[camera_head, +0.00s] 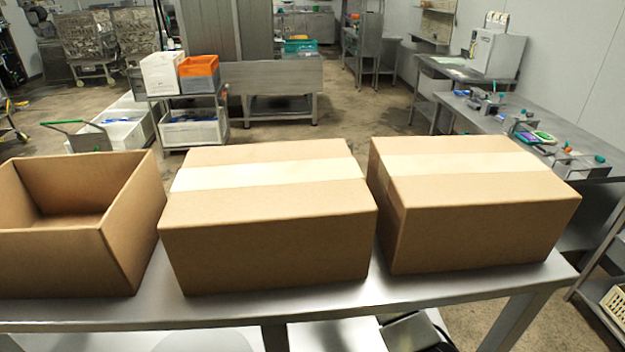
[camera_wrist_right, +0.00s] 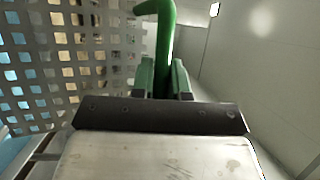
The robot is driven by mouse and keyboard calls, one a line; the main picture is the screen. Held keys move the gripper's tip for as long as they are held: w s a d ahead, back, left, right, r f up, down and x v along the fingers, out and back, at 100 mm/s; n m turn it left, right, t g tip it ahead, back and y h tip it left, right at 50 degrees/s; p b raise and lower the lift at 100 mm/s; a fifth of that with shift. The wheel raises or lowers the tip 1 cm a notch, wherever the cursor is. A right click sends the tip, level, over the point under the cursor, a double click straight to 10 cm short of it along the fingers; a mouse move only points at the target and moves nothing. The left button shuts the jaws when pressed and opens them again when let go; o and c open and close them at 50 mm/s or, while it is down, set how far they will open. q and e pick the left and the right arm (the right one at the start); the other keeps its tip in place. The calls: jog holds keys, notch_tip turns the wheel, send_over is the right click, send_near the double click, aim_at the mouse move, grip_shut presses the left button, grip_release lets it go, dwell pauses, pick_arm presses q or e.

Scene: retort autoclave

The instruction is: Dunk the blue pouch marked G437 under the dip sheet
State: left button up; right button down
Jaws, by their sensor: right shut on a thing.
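My right gripper (camera_wrist_right: 163,80) shows in the right wrist view and is shut on a green bar-like handle (camera_wrist_right: 166,35) that bends over to the left at its top. A perforated metal sheet (camera_wrist_right: 72,62) with square holes fills the left of that view. I cannot tell whether the handle is joined to it. A light blue patch (camera_wrist_right: 14,152) shows at the lower left edge, too partial to name. No pouch with a readable G437 mark is in view. My left gripper is not in view.
In the head view, an open cardboard box (camera_head: 128,225) and two closed ones (camera_head: 270,240) (camera_head: 480,225) stand on a steel table (camera_head: 400,293). A cart with an orange crate (camera_head: 199,72) stands behind. A steel bench (camera_head: 560,130) is at right.

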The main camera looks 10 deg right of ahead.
jog(key=shift+w+f+b, duration=0.25)
jog(key=shift+w+b, duration=0.1)
jog(key=shift+w, duration=0.4)
jog(key=c, duration=1.1)
grip_release()
jog(key=shift+s, duration=0.15)
jog(key=b+v, duration=0.2)
jog(key=v, duration=0.8)
jog(key=shift+s+d, duration=0.15)
jog(key=shift+s, duration=0.1)
jog(key=shift+f, duration=0.15)
